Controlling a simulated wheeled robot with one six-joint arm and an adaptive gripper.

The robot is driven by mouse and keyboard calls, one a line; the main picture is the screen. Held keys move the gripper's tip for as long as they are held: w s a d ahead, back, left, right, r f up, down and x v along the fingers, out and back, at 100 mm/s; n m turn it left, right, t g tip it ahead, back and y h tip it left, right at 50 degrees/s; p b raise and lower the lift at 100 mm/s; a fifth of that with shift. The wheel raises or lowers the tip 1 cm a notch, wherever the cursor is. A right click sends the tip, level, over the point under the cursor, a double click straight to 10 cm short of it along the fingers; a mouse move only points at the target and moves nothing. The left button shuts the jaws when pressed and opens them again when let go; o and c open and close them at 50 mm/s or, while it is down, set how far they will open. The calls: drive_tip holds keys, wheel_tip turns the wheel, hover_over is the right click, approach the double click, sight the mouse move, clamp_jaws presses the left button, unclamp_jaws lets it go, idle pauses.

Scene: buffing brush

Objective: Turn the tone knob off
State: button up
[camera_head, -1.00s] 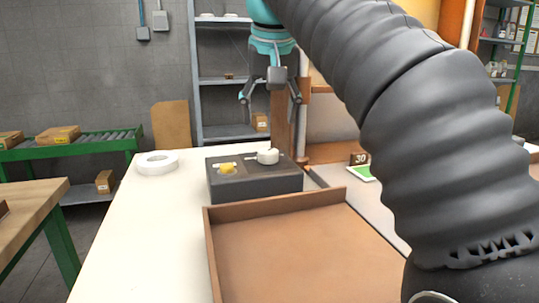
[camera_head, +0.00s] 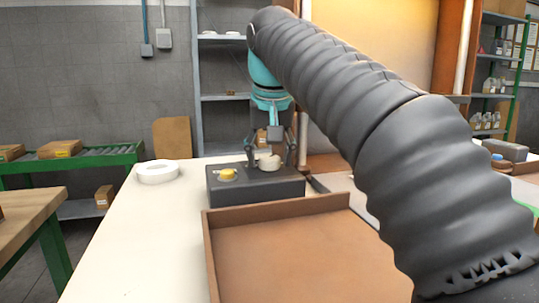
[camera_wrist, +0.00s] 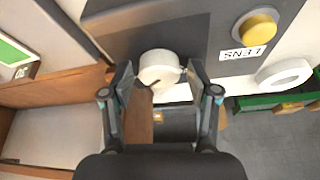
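A dark grey box (camera_head: 255,189) stands on the white table and carries a round white knob (camera_head: 268,163) and a yellow button (camera_head: 228,175). In the wrist view the white knob (camera_wrist: 160,69) sits between the fingertips, with a dark mark at its lower right. I take it as the tone knob; no name is readable on it. My gripper (camera_head: 269,160) points down over the knob with one finger on each side. In the wrist view my gripper (camera_wrist: 160,80) is open, with a gap between the knob and each finger.
A brown open tray (camera_head: 207,250) lies in front of the box. A white ring (camera_head: 158,172) lies on the white table (camera_head: 130,225) to the left. A white label (camera_wrist: 241,53) is beside the yellow button (camera_wrist: 257,28).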

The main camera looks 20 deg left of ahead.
drive_tip(key=c, duration=0.8)
drive_tip(key=shift+o, duration=0.2)
drive_tip(key=shift+d+r+n+g+y+p, duration=0.15)
drive_tip(key=shift+n+g+y+p, duration=0.15)
drive_tip(key=shift+n+p, duration=0.7)
drive_tip(key=n+y+p, duration=0.1)
drive_tip(key=n+p, duration=0.1)
drive_tip(key=n, duration=0.1)
drive_tip(key=shift+w+n+g, duration=0.15)
drive_tip(key=shift+n+g, duration=0.15)
drive_tip(key=shift+g, duration=0.1)
drive_tip(key=n+p, duration=0.1)
drive_tip(key=n, duration=0.1)
drive_tip(key=shift+w+d+n+g+y+p, duration=0.1)
drive_tip(key=shift+n+g+y+p, duration=0.2)
drive_tip(key=shift+n+g+y, duration=0.1)
drive_tip(key=n+g, duration=0.1)
drive_tip(key=n, duration=0.2)
drive_tip(key=shift+w+n+y, duration=0.1)
drive_tip(key=shift+n+y, duration=0.2)
drive_tip(key=n+g, duration=0.1)
drive_tip(key=n, duration=0.2)
drive_tip(key=n+g, duration=0.1)
drive_tip(key=n, duration=0.2)
drive_tip(key=shift+w+g, duration=0.15)
drive_tip(key=shift+g, duration=0.25)
drive_tip(key=shift+n, duration=0.3)
